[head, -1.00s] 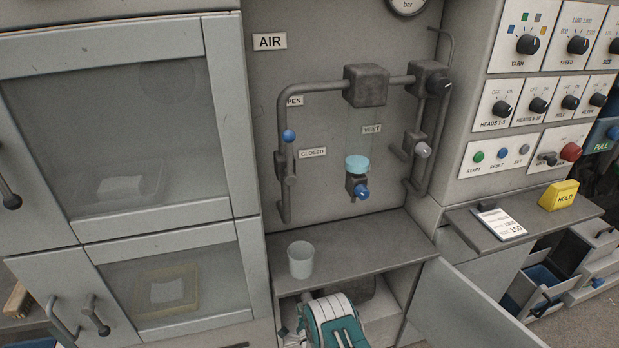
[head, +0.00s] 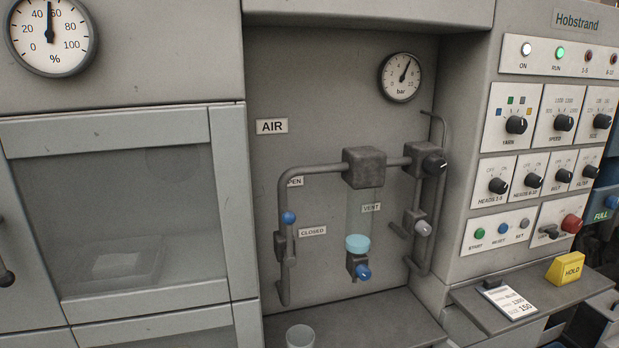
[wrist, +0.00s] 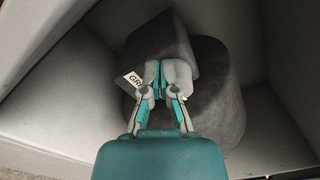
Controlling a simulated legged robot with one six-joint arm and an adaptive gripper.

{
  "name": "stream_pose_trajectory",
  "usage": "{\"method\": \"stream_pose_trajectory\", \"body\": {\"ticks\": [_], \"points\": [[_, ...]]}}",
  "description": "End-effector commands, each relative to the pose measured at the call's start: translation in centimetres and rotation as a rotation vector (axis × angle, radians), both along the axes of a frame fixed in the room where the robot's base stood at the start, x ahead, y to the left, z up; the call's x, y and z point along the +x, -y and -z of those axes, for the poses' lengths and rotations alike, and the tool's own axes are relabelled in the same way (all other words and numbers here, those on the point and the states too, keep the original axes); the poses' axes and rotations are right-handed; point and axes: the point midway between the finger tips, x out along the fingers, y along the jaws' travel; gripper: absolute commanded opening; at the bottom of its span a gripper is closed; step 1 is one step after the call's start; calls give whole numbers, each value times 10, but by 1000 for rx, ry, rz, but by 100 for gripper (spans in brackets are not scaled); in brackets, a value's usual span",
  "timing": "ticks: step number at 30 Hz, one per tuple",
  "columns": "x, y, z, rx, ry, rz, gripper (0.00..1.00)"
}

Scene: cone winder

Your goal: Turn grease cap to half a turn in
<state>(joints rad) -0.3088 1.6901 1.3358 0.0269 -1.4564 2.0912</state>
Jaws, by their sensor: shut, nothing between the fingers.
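In the wrist view my gripper (wrist: 161,78) is shut and empty, its teal and grey fingers pointing into a grey recess. Just beyond the fingertips is a light grey piece (wrist: 182,78), probably the grease cap; the fingers cover part of it. I cannot tell whether they touch it, nor how far it is turned. A white label (wrist: 132,79) starting "GR" shows at the left, its remainder hidden. Behind are a dark block (wrist: 158,38) and a wide dark cylinder (wrist: 220,90). The head view shows neither my gripper nor the cap.
Light walls of the recess (wrist: 60,95) close in on both sides in the wrist view. In the head view a shelf (head: 375,318) holds a clear cup (head: 300,336) below the AIR panel's pipes (head: 318,172). A yellow HOLD block (head: 565,268) sits at the right.

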Motion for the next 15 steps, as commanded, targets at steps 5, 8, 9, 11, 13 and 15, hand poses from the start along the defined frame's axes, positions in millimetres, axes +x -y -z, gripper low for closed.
{"method": "stream_pose_trajectory", "body": {"ticks": [5,8,9,11,13,15], "points": [[1,2,0,1,-1,4,0],[1,2,0,1,-2,5,0],[1,3,-1,1,-2,5,0],[1,3,-2,1,-1,5,0],[1,3,-3,1,-1,5,0],[1,4,-5,1,-1,5,0]]}}
